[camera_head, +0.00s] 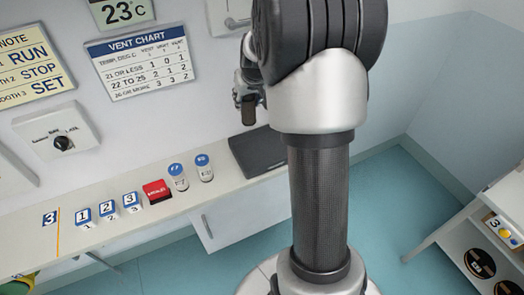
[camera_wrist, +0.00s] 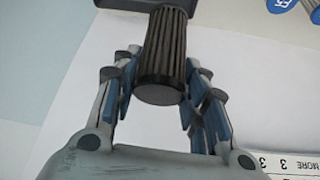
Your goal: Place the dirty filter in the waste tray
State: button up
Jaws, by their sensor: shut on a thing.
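The dirty filter (camera_wrist: 165,50) is a grey-brown pleated cylinder with a dark end cap, held between my gripper's blue-padded fingers in the wrist view. My gripper (camera_wrist: 163,88) is shut on its sides. In the head view my gripper (camera_head: 247,92) is small and partly hidden behind my arm, with the dark filter (camera_head: 248,112) hanging below it, in front of the wall. A flat dark tray (camera_head: 262,158), which looks like the waste tray, lies on the counter below and slightly right of the filter, apart from it. My arm hides its right part.
Two blue-capped jars (camera_head: 178,178), a red block (camera_head: 157,191) and several numbered blocks (camera_head: 108,209) stand on the counter (camera_head: 170,212) left of the tray. A vent chart (camera_head: 140,62) and a switch box (camera_head: 60,138) are on the wall. Another table (camera_head: 480,215) is at right.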

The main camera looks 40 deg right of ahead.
jog(key=s+d, duration=0.1)
jog(key=d, duration=0.5)
jog(key=shift+m, duration=0.4)
jog(key=shift+d+f+b, duration=0.15)
jog(key=shift+f+b, duration=3.75)
jog(key=shift+f, duration=5.55)
jog(key=shift+f, duration=0.2)
jog(key=o, duration=1.1)
jog(key=shift+r, duration=0.15)
